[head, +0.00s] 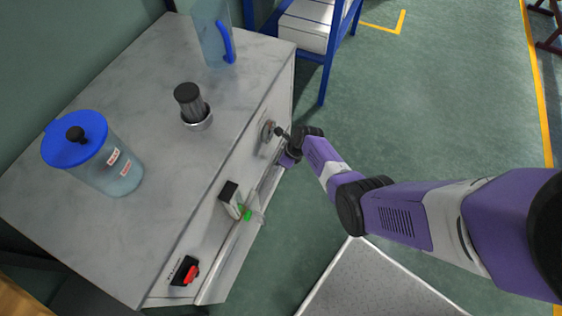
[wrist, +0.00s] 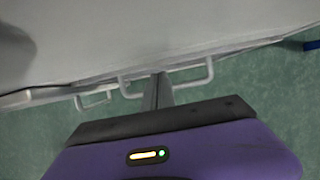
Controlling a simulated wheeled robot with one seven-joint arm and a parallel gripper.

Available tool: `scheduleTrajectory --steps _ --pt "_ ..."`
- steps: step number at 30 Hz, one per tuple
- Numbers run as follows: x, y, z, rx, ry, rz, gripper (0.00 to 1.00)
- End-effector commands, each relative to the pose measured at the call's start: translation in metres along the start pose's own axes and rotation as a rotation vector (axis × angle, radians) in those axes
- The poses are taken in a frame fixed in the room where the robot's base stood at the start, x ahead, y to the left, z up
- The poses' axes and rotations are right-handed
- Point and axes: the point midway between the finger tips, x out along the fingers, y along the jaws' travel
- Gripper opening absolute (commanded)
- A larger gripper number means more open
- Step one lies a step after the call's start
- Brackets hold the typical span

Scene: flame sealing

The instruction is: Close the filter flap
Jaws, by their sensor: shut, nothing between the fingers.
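My gripper (head: 283,132) is at the cabinet's front side, near a round grey fitting (head: 267,131) on the front panel. Its fingers are shut and empty; I cannot tell whether they touch the fitting. In the wrist view the shut fingers (wrist: 160,92) point toward the pale cabinet front. Lower on the same panel is a small black-and-white box (head: 230,199) with a green patch and a clear piece sticking out. I cannot tell for certain which part is the filter flap. White bar handles (wrist: 138,82) show by the fingertips in the wrist view.
On the grey cabinet top (head: 150,75) stand a blue-lidded jar (head: 118,172), a dark-topped metal cylinder (head: 191,105) and a clear jug (head: 211,38). A red switch (head: 188,274) is on the front panel. A blue-framed rack (head: 323,75) stands behind.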

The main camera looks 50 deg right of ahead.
Motion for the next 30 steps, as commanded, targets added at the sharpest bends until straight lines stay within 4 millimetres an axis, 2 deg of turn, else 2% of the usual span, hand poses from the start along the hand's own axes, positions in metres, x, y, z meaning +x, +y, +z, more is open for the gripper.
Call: scheduleTrajectory --steps 8,11,21,25,30 --pt "-0.002 0.0 -0.001 0.0 0.001 0.001 0.0" --pt "-0.011 0.001 -0.001 0.0 0.001 0.001 0.0" --pt "-0.061 0.0 0.0 0.0 0.0 -0.001 0.0" --pt "-0.073 0.0 0.0 0.0 0.0 -0.001 0.0" --pt "-0.078 0.0 0.0 0.0 0.001 0.0 0.0"
